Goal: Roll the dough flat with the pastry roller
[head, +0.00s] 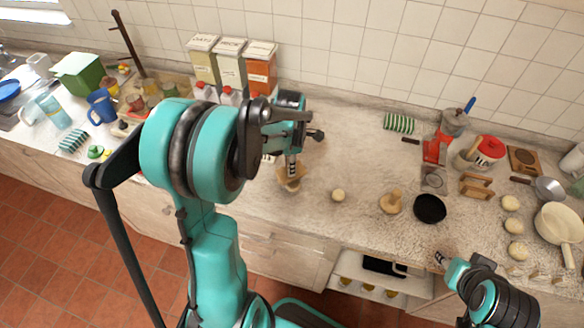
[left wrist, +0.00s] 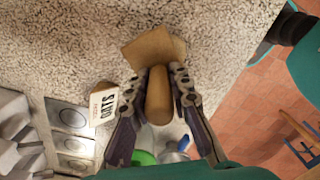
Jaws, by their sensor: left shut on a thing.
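My left gripper (head: 291,168) is shut on a wooden tool, seemingly the pastry roller (head: 291,182), at the counter's middle. In the left wrist view, the fingers (left wrist: 159,85) lie either side of its rounded handle (left wrist: 159,100), with a wider wooden end (left wrist: 150,50) beyond them. Whether it touches the counter is unclear. A small pale dough ball (head: 338,196) sits on the counter to its right, apart from it. My right gripper (head: 441,259) is low at the right, by the counter's front edge; its finger opening is too small to judge.
Another wooden tool (head: 391,203) and a black pan (head: 430,208) stand right of the dough. Several pale balls (head: 512,203) lie farther right, near a cream pot (head: 560,225). Canisters (head: 230,64) stand at the back wall. The counter behind the dough is clear.

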